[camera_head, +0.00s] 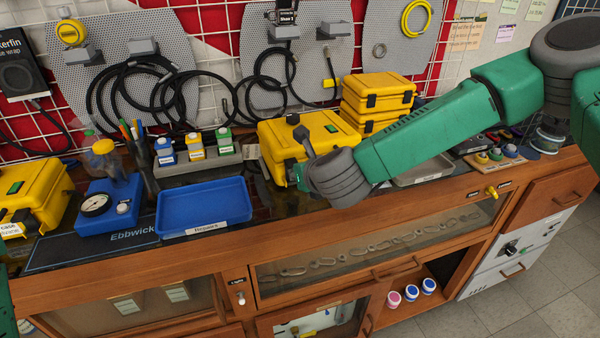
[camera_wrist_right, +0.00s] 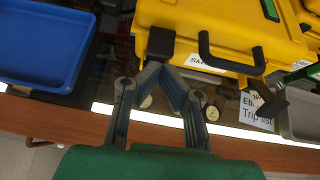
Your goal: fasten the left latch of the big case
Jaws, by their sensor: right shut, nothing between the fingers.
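The big yellow case (camera_head: 305,130) stands in the middle of the bench, its front partly hidden by my right arm in the head view. In the right wrist view the case (camera_wrist_right: 215,22) shows a black handle (camera_wrist_right: 230,62) and a black left latch (camera_wrist_right: 160,43) on its front. My right gripper (camera_wrist_right: 160,72) is shut and empty, its fingertips right below the left latch. I cannot tell whether they touch it, or whether the latch is fastened. In the head view the fingers are mostly hidden behind my wrist. My left gripper is out of view.
A blue tray (camera_head: 205,205) lies left of the case, also seen in the wrist view (camera_wrist_right: 42,40). A grey tray (camera_head: 425,172) is to the right. Small yellow cases (camera_head: 378,95) are stacked behind. Another yellow case (camera_head: 35,195) stands far left, near a blue gauge box (camera_head: 108,205).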

